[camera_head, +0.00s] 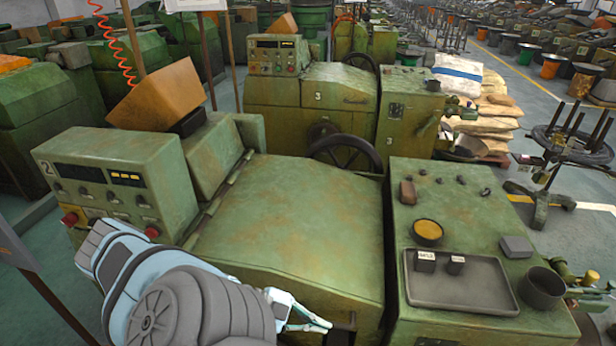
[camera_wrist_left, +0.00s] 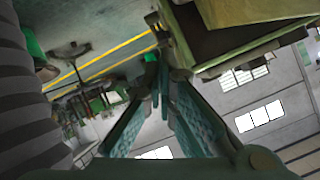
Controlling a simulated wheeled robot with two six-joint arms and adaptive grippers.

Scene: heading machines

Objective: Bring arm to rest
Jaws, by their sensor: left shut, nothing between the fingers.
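My left arm (camera_head: 190,300) comes in from the lower left, in front of the green machine marked 2 (camera_head: 290,225). My left gripper (camera_head: 322,325) is at its far end, low in the picture near the machine's front edge. I cannot tell whether it touches the machine. In the left wrist view its two fingers (camera_wrist_left: 165,85) come together at the tips, with nothing held. My right arm and gripper are not in view.
The machine's right-hand top carries a grey tray (camera_head: 460,299) with two small dark blocks, a yellow-filled bowl (camera_head: 427,232) and a dark cup (camera_head: 541,287). A red-knobbed control panel (camera_head: 110,185) stands beside my arm. Machine 3 (camera_head: 315,95) is behind.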

